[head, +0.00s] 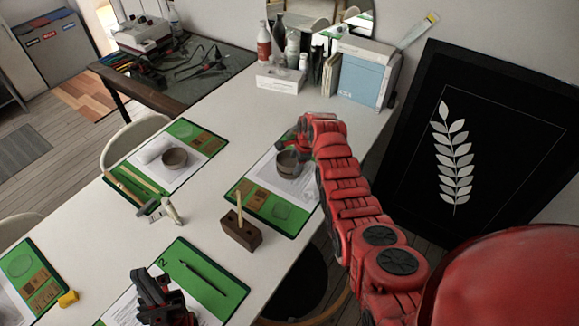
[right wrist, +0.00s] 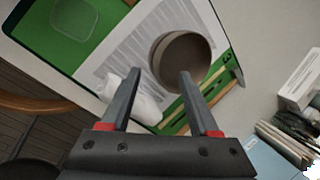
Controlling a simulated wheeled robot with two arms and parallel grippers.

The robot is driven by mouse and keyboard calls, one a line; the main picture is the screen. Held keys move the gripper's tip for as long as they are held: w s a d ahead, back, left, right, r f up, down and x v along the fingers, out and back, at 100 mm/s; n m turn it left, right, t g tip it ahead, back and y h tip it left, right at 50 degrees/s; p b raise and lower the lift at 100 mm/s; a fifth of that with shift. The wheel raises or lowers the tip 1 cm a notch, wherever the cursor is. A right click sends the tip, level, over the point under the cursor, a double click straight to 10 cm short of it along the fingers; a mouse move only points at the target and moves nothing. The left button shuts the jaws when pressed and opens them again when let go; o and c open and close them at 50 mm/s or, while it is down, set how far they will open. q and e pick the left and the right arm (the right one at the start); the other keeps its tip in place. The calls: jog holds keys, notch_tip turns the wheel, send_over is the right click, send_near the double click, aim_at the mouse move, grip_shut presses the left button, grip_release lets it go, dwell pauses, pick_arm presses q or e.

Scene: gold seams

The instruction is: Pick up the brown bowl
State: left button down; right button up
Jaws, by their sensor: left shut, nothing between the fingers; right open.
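A brown bowl (head: 288,164) stands upright on the right green mat (head: 247,190), close to my right gripper (head: 304,131). In the right wrist view the bowl (right wrist: 181,58) appears empty, with its round opening visible. My right gripper (right wrist: 160,74) is open and empty. Its right fingertip overlaps the bowl's near rim in the picture; I cannot tell whether they touch. A second, similar brownish bowl (head: 174,159) stands on the far left mat. My left gripper (head: 149,279) is shut and empty over the near mat.
A white lump (right wrist: 142,102) lies beside the bowl. A tissue box (head: 281,78), bottles and a light blue box (head: 364,77) stand at the back. The table's middle is mostly clear.

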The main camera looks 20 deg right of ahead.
aim_at(292, 167)
jog(key=b+x, duration=0.4)
jog(key=shift+w+a+f+b, duration=0.1)
jog(key=shift+f+b, duration=0.2)
jog(key=shift+f, duration=0.1)
jog(key=shift+w+r, duration=0.1)
jog(key=shift+r, duration=0.1)
grip_shut()
